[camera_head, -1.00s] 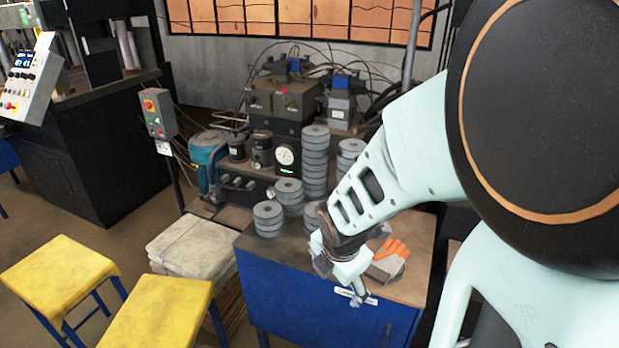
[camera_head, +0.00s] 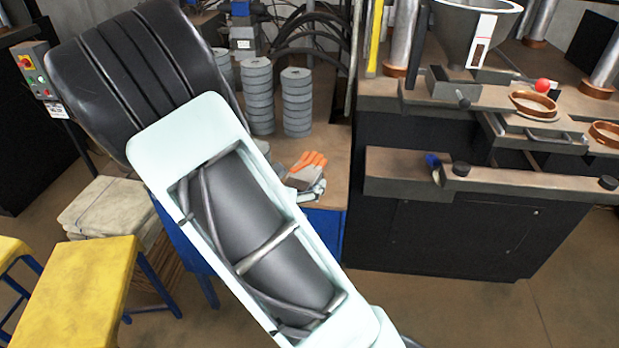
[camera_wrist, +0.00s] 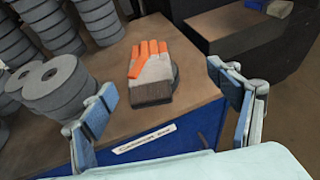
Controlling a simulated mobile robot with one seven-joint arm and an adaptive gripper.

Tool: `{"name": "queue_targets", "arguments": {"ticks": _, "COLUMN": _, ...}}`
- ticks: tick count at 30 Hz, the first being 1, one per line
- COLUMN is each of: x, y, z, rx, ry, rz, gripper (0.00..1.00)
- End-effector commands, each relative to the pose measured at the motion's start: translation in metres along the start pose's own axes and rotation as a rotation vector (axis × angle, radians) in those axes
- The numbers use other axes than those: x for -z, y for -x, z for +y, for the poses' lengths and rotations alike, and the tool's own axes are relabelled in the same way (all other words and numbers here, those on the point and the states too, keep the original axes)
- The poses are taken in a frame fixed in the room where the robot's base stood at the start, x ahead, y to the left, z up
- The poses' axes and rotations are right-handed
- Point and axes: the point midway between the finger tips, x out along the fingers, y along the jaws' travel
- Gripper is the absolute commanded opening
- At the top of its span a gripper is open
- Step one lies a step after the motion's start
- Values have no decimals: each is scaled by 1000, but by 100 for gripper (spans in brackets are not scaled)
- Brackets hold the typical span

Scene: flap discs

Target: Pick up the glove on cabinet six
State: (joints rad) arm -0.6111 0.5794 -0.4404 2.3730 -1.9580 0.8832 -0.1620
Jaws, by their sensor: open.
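The glove (camera_wrist: 151,72), grey with orange fingers and a dark cuff, lies on the brown top of the blue cabinet (camera_wrist: 125,158), near its front edge. It seems to rest on a dark disc that shows at its right side. In the head view the glove (camera_head: 305,168) is partly hidden by my arm. My gripper (camera_wrist: 162,112) is open and empty in the wrist view. Its blue-padded fingers are wide apart, one to the left and one to the right, with the glove beyond and between them.
Stacks of grey flap discs (camera_head: 297,103) stand behind the glove, and more discs (camera_wrist: 60,88) stand close to its left. A dark machine bench (camera_head: 450,220) stands to the right. Yellow stools (camera_head: 75,290) are at the lower left. Open floor lies at the lower right.

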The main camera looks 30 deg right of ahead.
Motion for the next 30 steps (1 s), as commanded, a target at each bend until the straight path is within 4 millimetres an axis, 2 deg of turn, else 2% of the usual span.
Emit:
{"name": "queue_targets", "arguments": {"ticks": 5, "x": 4, "y": -7, "z": 17, "rx": -56, "ry": -8, "rz": -28, "gripper": 82}}
{"name": "queue_targets", "arguments": {"ticks": 13, "x": 4, "y": -47, "z": 20, "rx": -57, "ry": -9, "rz": -29, "gripper": 82}}
{"name": "queue_targets", "arguments": {"ticks": 22, "x": 6, "y": -68, "z": 23, "rx": -58, "ry": -9, "rz": -28, "gripper": 82}}
{"name": "queue_targets", "arguments": {"ticks": 30, "x": 11, "y": -101, "z": 27, "rx": -57, "ry": -9, "rz": -29, "gripper": 82}}
